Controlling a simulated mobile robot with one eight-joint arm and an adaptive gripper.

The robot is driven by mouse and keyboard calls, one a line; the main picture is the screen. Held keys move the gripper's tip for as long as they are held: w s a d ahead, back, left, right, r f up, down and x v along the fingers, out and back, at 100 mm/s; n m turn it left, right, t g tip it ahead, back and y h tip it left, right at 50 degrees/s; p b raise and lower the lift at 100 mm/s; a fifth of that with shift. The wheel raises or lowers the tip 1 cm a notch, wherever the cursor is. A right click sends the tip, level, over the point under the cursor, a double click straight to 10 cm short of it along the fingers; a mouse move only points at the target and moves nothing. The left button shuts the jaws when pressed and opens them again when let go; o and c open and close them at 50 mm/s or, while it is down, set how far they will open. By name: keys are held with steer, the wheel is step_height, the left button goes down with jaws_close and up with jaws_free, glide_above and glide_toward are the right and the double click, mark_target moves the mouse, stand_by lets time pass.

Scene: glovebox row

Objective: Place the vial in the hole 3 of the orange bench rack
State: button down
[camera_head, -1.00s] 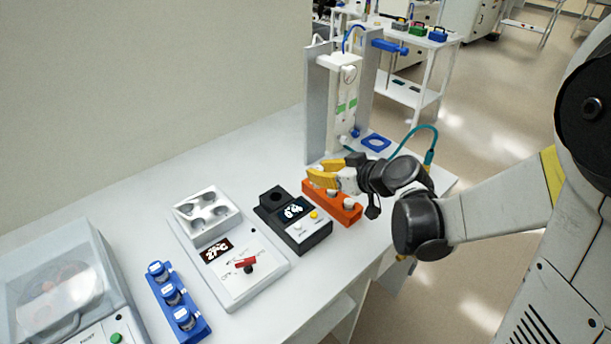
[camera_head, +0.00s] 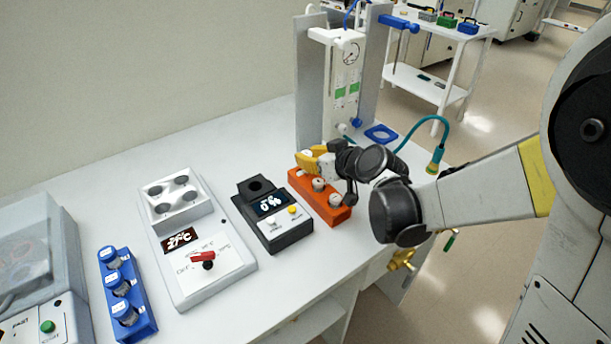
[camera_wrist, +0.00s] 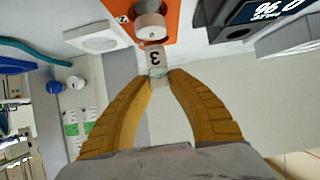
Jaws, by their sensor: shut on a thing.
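The orange bench rack (camera_head: 336,215) stands on the bench, with white-capped vials (camera_head: 318,185) in its nearer holes. My yellow-fingered gripper (camera_head: 312,160) is over the rack's far end. The orange rack (camera_wrist: 185,15) shows beyond, with a 2 mark and a pale cap. Hole 3 is hidden, and I cannot tell whether the vial is inside it.
A black device with a display (camera_head: 272,225) stands left of the rack. Further left are a white heater block (camera_head: 205,262) and a blue rack of vials (camera_head: 140,322).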

mark_target(305, 172)
steer(key=shift+w+a+f, duration=0.25)
steer(key=shift+a+f, duration=0.2)
steer(key=shift+a, duration=0.05)
steer(key=shift+f+b, duration=1.25)
steer(key=shift+f, duration=0.55)
steer(key=shift+f, duration=0.1)
steer(key=shift+f, duration=0.2)
steer(key=c, duration=1.3)
jaws_free()
steer(key=shift+r, duration=0.1)
